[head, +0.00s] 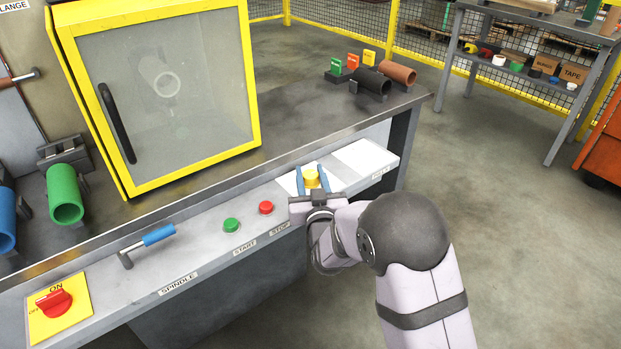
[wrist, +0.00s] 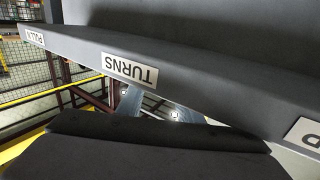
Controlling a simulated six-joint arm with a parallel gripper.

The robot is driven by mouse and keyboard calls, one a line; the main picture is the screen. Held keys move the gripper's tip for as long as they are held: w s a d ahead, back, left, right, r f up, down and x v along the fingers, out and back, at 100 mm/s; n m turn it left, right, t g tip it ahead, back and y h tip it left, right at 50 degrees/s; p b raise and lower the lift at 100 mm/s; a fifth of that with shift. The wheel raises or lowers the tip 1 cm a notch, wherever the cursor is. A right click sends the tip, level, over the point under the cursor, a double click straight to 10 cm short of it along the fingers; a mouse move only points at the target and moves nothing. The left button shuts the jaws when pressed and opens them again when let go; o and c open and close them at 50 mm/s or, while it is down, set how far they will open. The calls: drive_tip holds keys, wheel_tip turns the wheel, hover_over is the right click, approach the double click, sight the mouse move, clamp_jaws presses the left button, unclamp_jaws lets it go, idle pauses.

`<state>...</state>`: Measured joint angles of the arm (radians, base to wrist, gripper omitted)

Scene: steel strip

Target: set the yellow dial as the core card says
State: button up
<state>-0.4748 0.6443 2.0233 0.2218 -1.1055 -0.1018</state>
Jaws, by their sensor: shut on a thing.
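The yellow dial (head: 312,181) sits on a white plate on the sloped control panel (head: 200,262), right of the red stop button. My gripper (head: 310,172) has its two blue fingers on either side of the dial and is shut on it. The dial's pointer and scale are too small or hidden to read. In the wrist view, a TURNS label (wrist: 130,69) shows on the panel edge, and the dial is hidden.
A yellow-framed clear guard door (head: 165,95) stands on the bench. Green start (head: 231,225) and red stop (head: 266,207) buttons, a blue-handled lever (head: 159,235) and a red switch (head: 54,303) lie left.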

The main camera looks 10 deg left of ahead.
sight(309, 180)
drive_tip(key=shift+a+m+t+h, duration=0.1)
drive_tip(key=shift+m+t+h, duration=0.2)
drive_tip(key=shift+m+h, duration=1.5)
drive_tip(key=shift+r+h, duration=0.1)
drive_tip(key=shift+h, duration=0.6)
drive_tip(key=o, duration=1)
drive_tip(key=shift+o, duration=0.2)
drive_tip(key=shift+s, duration=0.1)
drive_tip(key=shift+s, duration=3.55)
drive_tip(key=shift+o, duration=0.2)
